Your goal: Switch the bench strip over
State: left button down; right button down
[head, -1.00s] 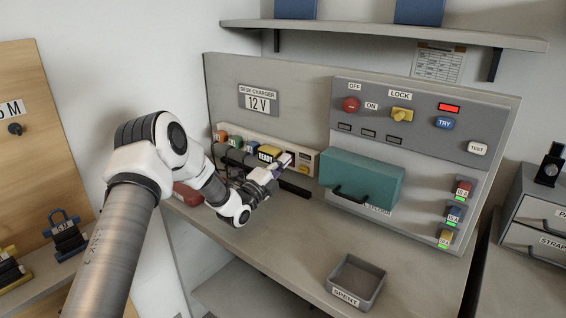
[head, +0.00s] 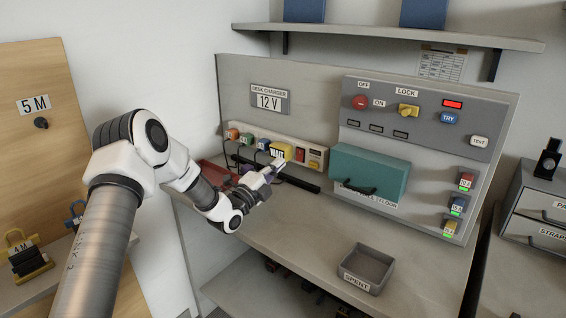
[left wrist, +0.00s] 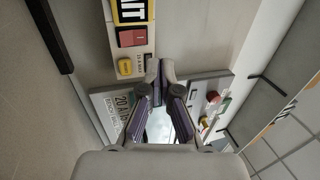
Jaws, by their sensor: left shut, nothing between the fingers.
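The bench strip (head: 323,157) is a beige bar along the back of the bench. It carries several coloured plugs, a yellow WAIT sign (head: 280,152), a red rocker switch (head: 300,155) and a small yellow button (head: 314,165). The left wrist view shows the red switch (left wrist: 132,37) and the yellow button (left wrist: 124,67) close beyond the fingertips. The switch's position is too small to tell. My left gripper (head: 281,166) is shut and empty in front of the strip, just below the sign. Its fingers also show in the left wrist view (left wrist: 160,72). My right gripper is out of view.
A teal box with a dark handle (head: 370,172) stands out from the panel right of the strip. The grey panel (head: 430,140) above has knobs and a lit red lamp (head: 452,104). A SPENT tray (head: 367,270) sits at the front. The bench middle is clear.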

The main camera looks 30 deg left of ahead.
pick_arm(q)
jog(key=v, duration=0.3)
jog(key=r+v, duration=0.1)
jog(key=v, duration=0.1)
jog(key=shift+s+a+f, duration=0.1)
jog(key=shift+s, duration=0.25)
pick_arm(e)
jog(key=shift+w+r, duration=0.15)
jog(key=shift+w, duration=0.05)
pick_arm(q)
jog(key=shift+f, duration=0.1)
